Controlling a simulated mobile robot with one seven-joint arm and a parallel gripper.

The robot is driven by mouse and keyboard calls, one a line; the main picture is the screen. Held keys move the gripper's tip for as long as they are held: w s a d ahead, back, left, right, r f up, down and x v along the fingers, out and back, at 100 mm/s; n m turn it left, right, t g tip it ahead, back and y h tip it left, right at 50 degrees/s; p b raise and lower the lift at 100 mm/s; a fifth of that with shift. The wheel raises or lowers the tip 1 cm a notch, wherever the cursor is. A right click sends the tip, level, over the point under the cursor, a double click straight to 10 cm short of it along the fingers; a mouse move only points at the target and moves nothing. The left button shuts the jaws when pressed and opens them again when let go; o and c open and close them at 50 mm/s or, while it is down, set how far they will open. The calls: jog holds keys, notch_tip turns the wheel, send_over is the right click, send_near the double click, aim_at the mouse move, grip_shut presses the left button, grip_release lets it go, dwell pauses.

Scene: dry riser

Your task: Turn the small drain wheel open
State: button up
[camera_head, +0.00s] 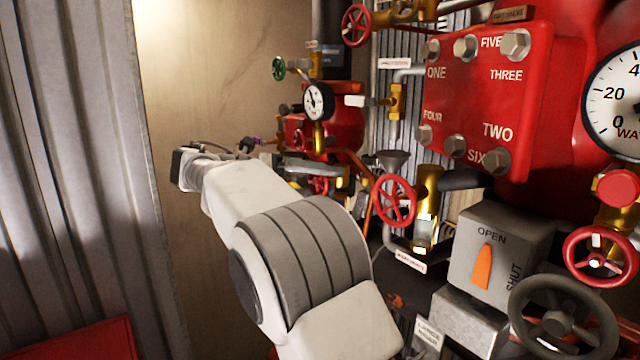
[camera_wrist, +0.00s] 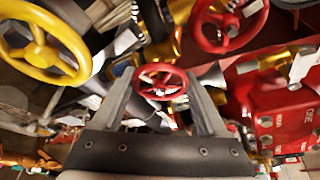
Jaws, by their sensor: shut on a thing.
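A small red handwheel (camera_wrist: 162,82), which fits the small drain wheel, sits between the fingertips of my gripper (camera_wrist: 160,84) in the wrist view. The two grey fingers stand on either side of its rim, and the jaws are shut on it. Its stem and valve body are mostly hidden behind the wheel and fingers. In the head view my arm covers the gripper, and a red wheel (camera_head: 319,185) shows only partly behind the arm; I cannot tell if it is the same one.
In the wrist view a yellow wheel (camera_wrist: 42,45) is close at left and a larger red wheel (camera_wrist: 229,22) above. In the head view a red wheel (camera_head: 395,200), a grey OPEN/SHUT box (camera_head: 462,262) and a dark wheel (camera_head: 562,318) crowd the right. Open wall lies left.

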dwell(0.4)
jog(key=o, duration=1.3)
